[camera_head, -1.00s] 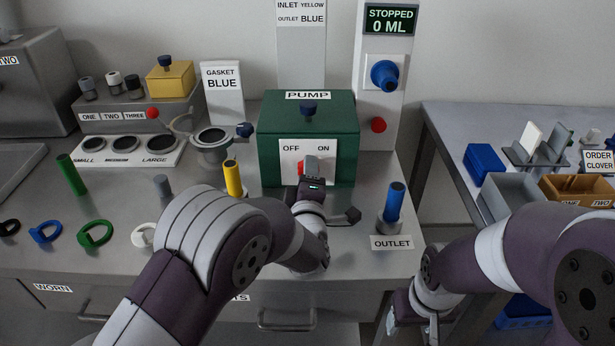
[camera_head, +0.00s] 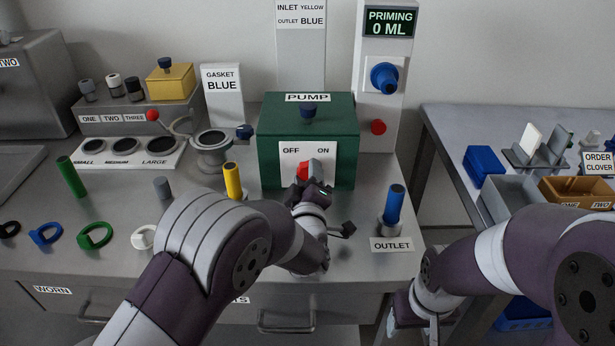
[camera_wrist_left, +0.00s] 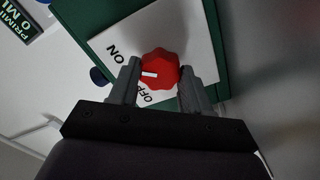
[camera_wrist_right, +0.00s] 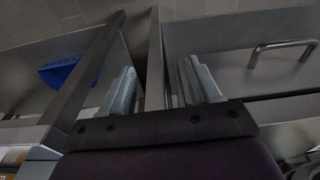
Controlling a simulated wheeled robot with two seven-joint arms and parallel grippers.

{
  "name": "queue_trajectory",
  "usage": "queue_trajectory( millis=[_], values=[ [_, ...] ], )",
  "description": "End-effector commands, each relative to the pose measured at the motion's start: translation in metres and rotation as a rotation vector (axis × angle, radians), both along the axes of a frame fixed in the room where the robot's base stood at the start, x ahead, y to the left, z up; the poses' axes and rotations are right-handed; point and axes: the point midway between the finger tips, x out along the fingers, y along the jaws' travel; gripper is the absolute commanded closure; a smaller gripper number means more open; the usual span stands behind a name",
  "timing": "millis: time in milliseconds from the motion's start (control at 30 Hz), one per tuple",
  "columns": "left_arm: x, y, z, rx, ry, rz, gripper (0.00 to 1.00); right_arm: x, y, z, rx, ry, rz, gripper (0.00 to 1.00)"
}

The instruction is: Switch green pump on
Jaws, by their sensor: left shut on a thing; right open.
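The green pump (camera_head: 270,150) stands at the middle back of the bench, with a white OFF/ON plate on its front. Its red knob (camera_head: 303,171) also shows in the left wrist view (camera_wrist_left: 160,66), where its white mark points left, towards the side with the ON and OFF words. My left gripper (camera_head: 312,180) is shut on the knob, one finger on each side of it. The display (camera_head: 389,22) above reads PRIMING, 0 ML. My right gripper (camera_wrist_right: 165,88) is open and empty, low at the front right of the bench.
A yellow post (camera_head: 233,180) stands left of my left gripper and a blue outlet post (camera_head: 394,203) stands right of it. Coloured rings lie at the front left. A side table (camera_head: 450,125) with trays stands at the right.

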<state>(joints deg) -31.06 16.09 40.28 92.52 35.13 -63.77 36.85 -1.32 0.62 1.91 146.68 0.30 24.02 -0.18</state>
Motion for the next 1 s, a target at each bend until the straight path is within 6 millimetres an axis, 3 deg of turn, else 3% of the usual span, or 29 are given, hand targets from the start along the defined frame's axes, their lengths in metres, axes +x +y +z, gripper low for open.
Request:
queue_trajectory(
  millis=[200,233,300,667,1000],
  values=[
    [0.0,0.0,-0.002,0.003,0.004,-0.001,0.83,0.0,0.0,0.0,0.0,0.0,0.0,0.38],
    [0.0,0.0,-0.002,0.003,0.004,-0.001,0.46,0.0,0.0,0.0,0.0,0.0,0.0,0.38],
    [0.0,0.0,-0.002,0.003,0.003,-0.001,0.27,0.0,0.0,0.0,0.0,0.0,0.0,0.38],
    [-0.008,0.0,0.0,0.001,0.001,-0.002,0.27,0.0,0.0,0.0,0.0,0.0,0.0,0.38],
    [-0.095,-0.001,-0.001,0.002,0.003,-0.005,0.27,0.0,0.0,0.0,0.0,0.0,0.0,0.38]
  ],
)
